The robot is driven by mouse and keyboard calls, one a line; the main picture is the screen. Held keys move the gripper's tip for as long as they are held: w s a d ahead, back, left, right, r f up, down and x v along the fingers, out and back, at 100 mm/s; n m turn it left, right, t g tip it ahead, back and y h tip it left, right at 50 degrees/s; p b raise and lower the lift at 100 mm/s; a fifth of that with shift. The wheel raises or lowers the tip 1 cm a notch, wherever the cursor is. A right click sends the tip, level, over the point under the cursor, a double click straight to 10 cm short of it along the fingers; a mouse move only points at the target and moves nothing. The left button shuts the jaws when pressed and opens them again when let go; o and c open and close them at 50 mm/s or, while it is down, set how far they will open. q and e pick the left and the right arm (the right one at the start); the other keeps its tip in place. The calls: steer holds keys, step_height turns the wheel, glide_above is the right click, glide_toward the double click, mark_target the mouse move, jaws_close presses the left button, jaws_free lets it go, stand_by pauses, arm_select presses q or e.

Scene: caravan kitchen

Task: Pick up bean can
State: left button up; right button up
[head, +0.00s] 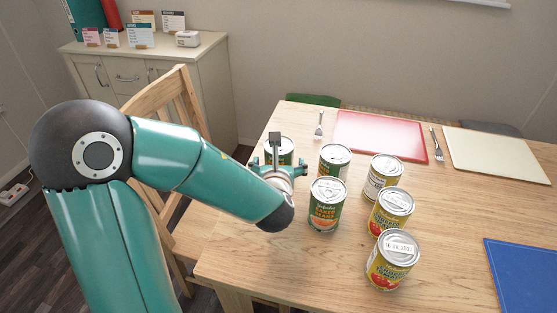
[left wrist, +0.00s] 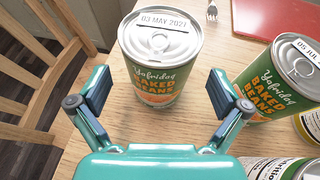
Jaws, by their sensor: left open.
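Green baked-bean cans stand upright on the wooden table. One bean can (head: 287,157) is partly hidden behind my left gripper (head: 277,168). In the left wrist view this bean can (left wrist: 160,62), with a date on its lid, stands ahead and between the spread fingers of my open left gripper (left wrist: 158,95). The fingers appear apart from it, and nothing is held. A second bean can (head: 334,160) stands to its right and also shows in the left wrist view (left wrist: 272,85). A third bean can (head: 326,207) stands nearer. My right gripper is not in view.
Yellow-labelled cans (head: 391,212) (head: 391,262) and another can (head: 383,174) stand to the right. A red board (head: 380,137), cream board (head: 495,155), blue board (head: 525,275) and forks (head: 318,125) lie on the table (head: 250,262). A wooden chair (head: 160,95) stands left.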

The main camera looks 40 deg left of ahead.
arm_select(q)
steer(key=x, duration=0.3)
steer(key=shift+w+a+f, duration=0.1)
steer(key=shift+w+a, duration=0.1)
steer(key=shift+a, duration=0.05)
steer(key=c, duration=1.6)
